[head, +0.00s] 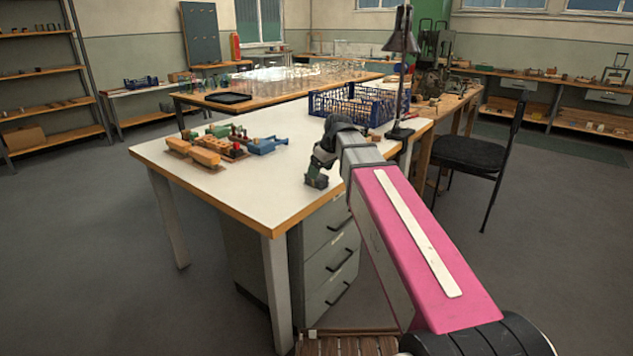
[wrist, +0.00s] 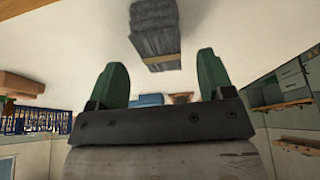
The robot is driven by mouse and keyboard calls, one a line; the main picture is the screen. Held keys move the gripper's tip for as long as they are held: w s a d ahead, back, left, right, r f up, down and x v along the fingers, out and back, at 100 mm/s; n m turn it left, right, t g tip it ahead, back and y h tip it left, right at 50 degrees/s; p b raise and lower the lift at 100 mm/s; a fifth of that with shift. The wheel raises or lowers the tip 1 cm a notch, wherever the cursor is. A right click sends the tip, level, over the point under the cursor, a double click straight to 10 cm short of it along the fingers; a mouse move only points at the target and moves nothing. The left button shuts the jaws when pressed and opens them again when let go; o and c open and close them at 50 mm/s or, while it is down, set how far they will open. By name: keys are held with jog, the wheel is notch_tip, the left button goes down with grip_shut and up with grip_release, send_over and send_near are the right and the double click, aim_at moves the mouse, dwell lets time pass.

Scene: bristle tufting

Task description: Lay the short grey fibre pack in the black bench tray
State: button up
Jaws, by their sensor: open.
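A grey fibre pack (wrist: 153,28) with a tan band round its near end shows in the wrist view against the white tabletop. It lies beyond my fingertips, roughly in line with the gap and apart from both fingers. My gripper (wrist: 163,72) has its two green fingers spread with nothing between them. In the head view my gripper (head: 317,178) hangs over the front right part of the white table (head: 255,185). I cannot make out the pack there; my arm may hide it. A black tray (head: 228,98) lies flat on the wooden bench behind and looks empty.
Orange, red, green and blue items (head: 207,148) stand at the white table's left. A blue crate (head: 350,105) and a lamp (head: 402,45) stand at its back right. A black chair (head: 470,155) is to the right. The front middle of the table is clear.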

jog(key=shift+x, duration=2.35)
jog(key=c, duration=1.1)
jog(key=shift+r, duration=0.1)
